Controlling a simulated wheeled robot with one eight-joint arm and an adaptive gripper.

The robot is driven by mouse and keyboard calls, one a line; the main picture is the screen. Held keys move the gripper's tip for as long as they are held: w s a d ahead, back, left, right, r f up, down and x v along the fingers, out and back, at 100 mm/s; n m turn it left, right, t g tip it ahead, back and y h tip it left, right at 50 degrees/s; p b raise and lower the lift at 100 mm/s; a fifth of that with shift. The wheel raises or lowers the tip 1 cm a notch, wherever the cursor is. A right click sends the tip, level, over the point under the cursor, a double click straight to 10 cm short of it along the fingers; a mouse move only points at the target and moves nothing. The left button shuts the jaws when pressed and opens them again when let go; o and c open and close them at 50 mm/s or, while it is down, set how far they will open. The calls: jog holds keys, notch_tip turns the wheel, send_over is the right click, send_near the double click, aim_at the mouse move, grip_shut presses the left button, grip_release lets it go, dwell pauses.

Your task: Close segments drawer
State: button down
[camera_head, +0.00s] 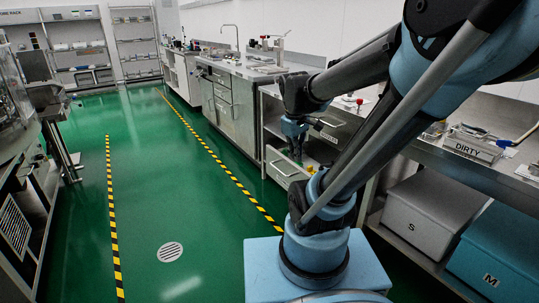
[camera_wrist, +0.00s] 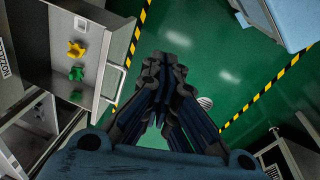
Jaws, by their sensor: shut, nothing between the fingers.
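An open drawer (camera_head: 285,172) sticks out low from the bench in the head view. The wrist view shows this drawer (camera_wrist: 98,98) from above at the left, with its bar handle (camera_wrist: 119,88) on the front. A yellow piece (camera_wrist: 76,49) and a green piece (camera_wrist: 77,73) lie inside. I cannot read a label on its front. My gripper (camera_wrist: 163,66) is shut and empty, pointing down over the floor to the right of the drawer front in the wrist view. In the head view, my gripper (camera_head: 296,150) is partly in front of the drawer.
A drawer labelled NOZZLES (camera_wrist: 9,58) sits above the open one. A sink bench (camera_head: 235,95) stands beyond it. At the right are a DIRTY tray (camera_head: 470,149) and boxes marked S (camera_head: 425,215) and M (camera_head: 500,255). The green floor (camera_head: 170,190) is clear.

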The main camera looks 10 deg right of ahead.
aim_at(270, 152)
jog(key=w+a+n+h, duration=0.15)
jog(key=w+n, duration=0.25)
jog(key=w, duration=0.4)
jog(key=w+a+n, duration=0.3)
jog(key=w+n, duration=0.1)
jog(key=w, duration=0.3)
jog(key=w+a+f+n+h, duration=0.1)
jog(key=w+a+f+n, duration=0.3)
jog(key=w, duration=0.3)
jog(key=w+a+f+n, duration=0.3)
jog(key=w+a+n, duration=0.1)
jog(key=w, duration=0.2)
jog(key=w+d+f, duration=0.1)
jog(key=d+f, duration=0.1)
jog(key=f, duration=0.1)
jog(key=w+d+f, duration=0.1)
jog(key=d+f, duration=0.1)
jog(key=f, duration=0.1)
jog(key=w+d+f, duration=0.1)
jog(key=d+f, duration=0.2)
jog(key=shift+w+f, duration=0.15)
jog(key=shift+w, duration=0.2)
